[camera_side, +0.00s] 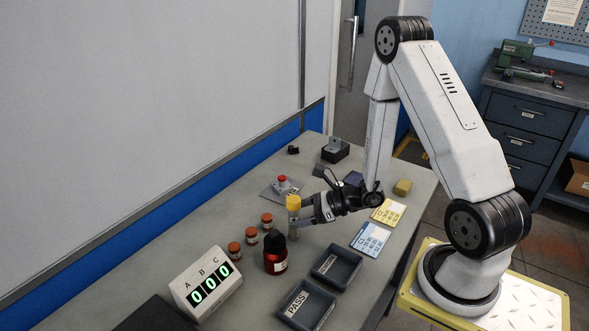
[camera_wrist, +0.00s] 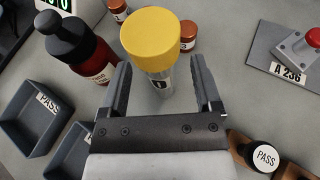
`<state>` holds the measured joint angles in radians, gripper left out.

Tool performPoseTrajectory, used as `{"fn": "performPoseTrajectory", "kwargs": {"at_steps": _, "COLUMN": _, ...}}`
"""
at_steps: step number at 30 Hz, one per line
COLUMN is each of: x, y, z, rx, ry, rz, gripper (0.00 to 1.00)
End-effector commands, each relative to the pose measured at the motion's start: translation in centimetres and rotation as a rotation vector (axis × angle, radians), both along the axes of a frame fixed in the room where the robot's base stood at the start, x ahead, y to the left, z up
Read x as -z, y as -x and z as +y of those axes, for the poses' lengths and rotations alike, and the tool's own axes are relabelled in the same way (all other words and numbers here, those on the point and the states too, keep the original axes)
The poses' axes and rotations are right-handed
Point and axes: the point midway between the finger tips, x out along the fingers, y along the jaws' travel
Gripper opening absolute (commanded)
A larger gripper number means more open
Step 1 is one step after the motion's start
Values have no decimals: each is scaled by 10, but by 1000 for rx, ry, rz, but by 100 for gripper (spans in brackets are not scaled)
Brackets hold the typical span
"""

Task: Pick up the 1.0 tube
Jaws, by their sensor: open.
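A clear tube with a yellow cap (camera_side: 294,217) stands upright on the bench in the side view. In the wrist view the same yellow-capped tube (camera_wrist: 159,81) stands between my two fingers, with a gap on each side. Its label is mostly hidden under the cap and only part of a dark mark shows, so I cannot read the full number. My gripper (camera_side: 304,213) reaches in low and level from the right. In the wrist view my gripper (camera_wrist: 161,84) is open around the tube and holds nothing.
A dark red bottle (camera_side: 275,259) with a black cap stands in front of the tube. Several small vials (camera_side: 250,236) stand nearby. Dark trays (camera_side: 336,264) lie nearer the front edge. A red-button device (camera_side: 283,187) is behind. A display box (camera_side: 207,284) reads 000.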

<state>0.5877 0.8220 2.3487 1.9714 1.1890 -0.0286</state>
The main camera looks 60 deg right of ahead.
Motion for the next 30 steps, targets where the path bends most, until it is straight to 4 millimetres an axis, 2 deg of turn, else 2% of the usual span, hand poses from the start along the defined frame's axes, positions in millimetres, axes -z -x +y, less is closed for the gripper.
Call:
{"fn": "performPoseTrajectory", "kwargs": {"at_steps": 6, "x": 6, "y": -11, "z": 8, "rx": -2, "ry": 0, "rz": 0, "gripper": 82}}
{"fn": "performPoseTrajectory", "kwargs": {"at_steps": 23, "x": 6, "y": -13, "z": 8, "rx": 0, "ry": 0, "rz": 0, "gripper": 82}}
{"fn": "performPoseTrajectory", "kwargs": {"at_steps": 30, "x": 6, "y": -13, "z": 8, "rx": 0, "ry": 0, "rz": 0, "gripper": 6}}
